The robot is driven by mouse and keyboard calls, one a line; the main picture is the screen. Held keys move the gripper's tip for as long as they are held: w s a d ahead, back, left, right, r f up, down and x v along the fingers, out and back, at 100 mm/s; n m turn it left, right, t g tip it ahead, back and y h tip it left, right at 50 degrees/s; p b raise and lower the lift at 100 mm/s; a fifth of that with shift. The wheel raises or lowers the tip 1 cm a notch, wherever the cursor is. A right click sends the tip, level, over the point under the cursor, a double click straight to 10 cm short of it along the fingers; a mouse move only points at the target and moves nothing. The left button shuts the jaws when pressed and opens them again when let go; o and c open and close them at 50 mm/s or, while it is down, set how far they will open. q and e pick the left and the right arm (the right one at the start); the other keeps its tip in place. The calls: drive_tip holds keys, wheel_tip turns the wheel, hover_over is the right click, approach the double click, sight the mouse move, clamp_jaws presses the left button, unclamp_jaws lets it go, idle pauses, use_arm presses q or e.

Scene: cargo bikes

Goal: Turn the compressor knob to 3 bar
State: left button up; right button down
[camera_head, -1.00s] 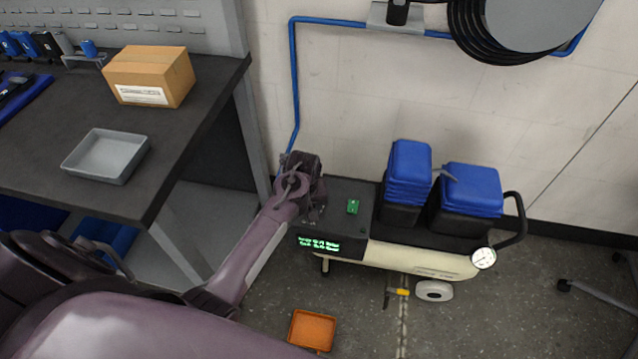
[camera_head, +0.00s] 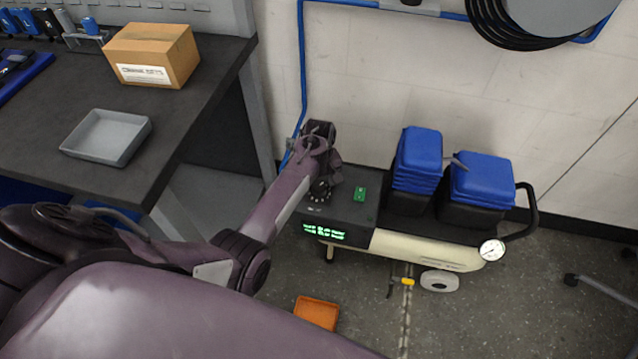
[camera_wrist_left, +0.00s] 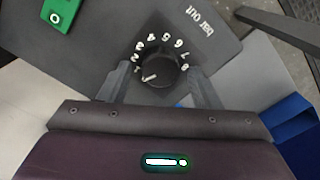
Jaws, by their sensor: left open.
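The black compressor knob (camera_wrist_left: 158,71) shows in the left wrist view, ringed by white numerals 1 to 8 on a grey panel. Its white pointer mark is close to the 1. My left gripper (camera_wrist_left: 160,78) is open, with one finger on each side of the knob; I cannot tell whether either finger touches it. In the head view the left gripper (camera_head: 328,165) is over the left end of the compressor (camera_head: 430,249), and the knob (camera_head: 320,190) shows just in front of it. My right gripper is not in view.
A green switch (camera_head: 360,194) sits right of the knob, and a lit green display (camera_head: 338,233) is on the front. A workbench (camera_head: 200,110) is at the left, an orange tray (camera_head: 316,312) on the floor.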

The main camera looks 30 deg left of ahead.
use_arm(q)
drive_tip(key=shift+f, duration=0.15)
drive_tip(key=shift+c, duration=1.6)
drive_tip(key=c, duration=0.7)
drive_tip(key=shift+o, duration=0.2)
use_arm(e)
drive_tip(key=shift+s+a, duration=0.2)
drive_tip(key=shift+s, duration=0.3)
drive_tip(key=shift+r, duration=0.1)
